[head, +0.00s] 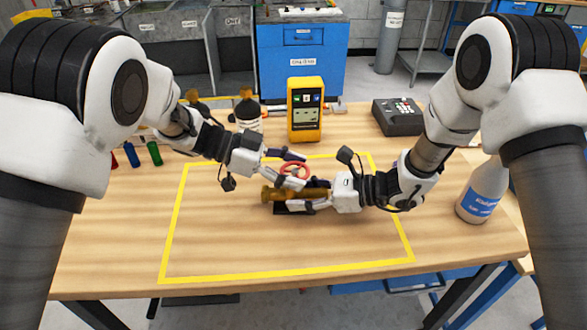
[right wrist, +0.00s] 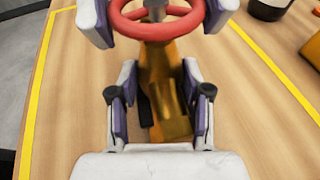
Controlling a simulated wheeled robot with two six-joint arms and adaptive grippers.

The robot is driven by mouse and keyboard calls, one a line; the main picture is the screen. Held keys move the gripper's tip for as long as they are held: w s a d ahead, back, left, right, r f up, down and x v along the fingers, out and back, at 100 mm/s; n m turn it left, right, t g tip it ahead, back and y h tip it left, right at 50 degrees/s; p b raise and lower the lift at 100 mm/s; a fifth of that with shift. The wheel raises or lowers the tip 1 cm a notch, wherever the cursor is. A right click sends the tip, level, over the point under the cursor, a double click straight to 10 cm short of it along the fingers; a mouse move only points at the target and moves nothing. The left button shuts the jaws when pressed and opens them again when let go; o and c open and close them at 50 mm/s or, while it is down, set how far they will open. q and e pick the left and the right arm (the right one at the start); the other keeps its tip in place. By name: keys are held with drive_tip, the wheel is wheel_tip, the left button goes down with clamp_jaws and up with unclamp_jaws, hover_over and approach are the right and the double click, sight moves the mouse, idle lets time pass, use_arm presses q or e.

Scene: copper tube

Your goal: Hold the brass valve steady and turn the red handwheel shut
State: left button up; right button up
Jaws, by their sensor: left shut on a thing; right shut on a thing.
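The brass valve (head: 272,193) lies near the middle of the yellow-taped area, with its red handwheel (head: 293,170) on top. My left gripper (head: 294,168) is shut on the handwheel, with fingers on opposite sides of the rim. Its finger ends also show beside the red ring (right wrist: 157,32) at the top of the right wrist view. My right gripper (head: 313,194) reaches in from the right, below the wheel, and is shut on the valve. In the right wrist view its fingers flank the brass body (right wrist: 168,95). The fingers hide part of the valve.
A yellow meter (head: 305,110) stands behind the valve, and a dark bottle (head: 247,112) stands left of it. A black keypad box (head: 397,117) is at the back right. A white bottle (head: 484,190) stands at the right edge. The front of the taped area (head: 285,273) is clear.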

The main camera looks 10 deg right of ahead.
sight(293, 169)
use_arm(q)
drive_tip(key=shift+m+g, duration=0.4)
drive_tip(key=m+g+y, duration=0.1)
drive_tip(key=m+g, duration=0.1)
drive_tip(key=g, duration=0.1)
drive_tip(key=shift+w+d+m, duration=0.1)
drive_tip(key=shift+m, duration=0.3)
drive_tip(key=shift+m+g+y, duration=1.6)
drive_tip(key=shift+m+g, duration=0.3)
drive_tip(key=shift+m, duration=0.1)
drive_tip(key=o, duration=1.2)
wheel_tip(293, 169, up, 10)
drive_tip(key=shift+f, duration=0.1)
